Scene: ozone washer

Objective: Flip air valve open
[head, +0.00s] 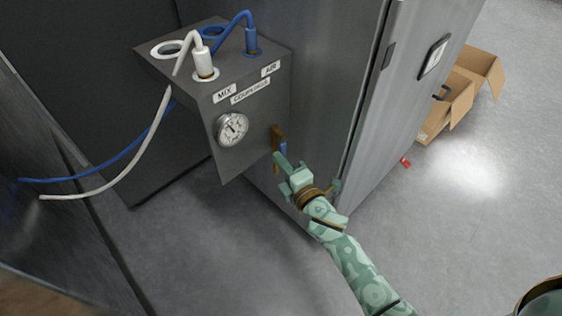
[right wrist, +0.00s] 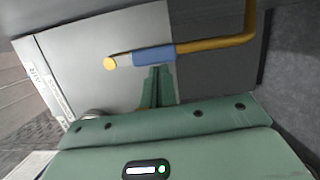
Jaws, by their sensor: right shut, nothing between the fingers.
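The air valve shows as a brass pipe (head: 277,134) with a blue handle (head: 283,149) on the right side of the grey coupling box (head: 225,95). In the right wrist view the blue handle (right wrist: 153,56) lies along the brass pipe (right wrist: 215,42), whose round end points left. My right gripper (head: 282,162) is shut and empty, just below the blue handle in the head view. In the right wrist view its fingertips (right wrist: 158,75) are close to the handle's edge; I cannot tell whether they touch. My left gripper is not in view.
A tall metal cabinet (head: 395,110) stands close to the right of my gripper. A cardboard box (head: 452,100) lies beyond.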

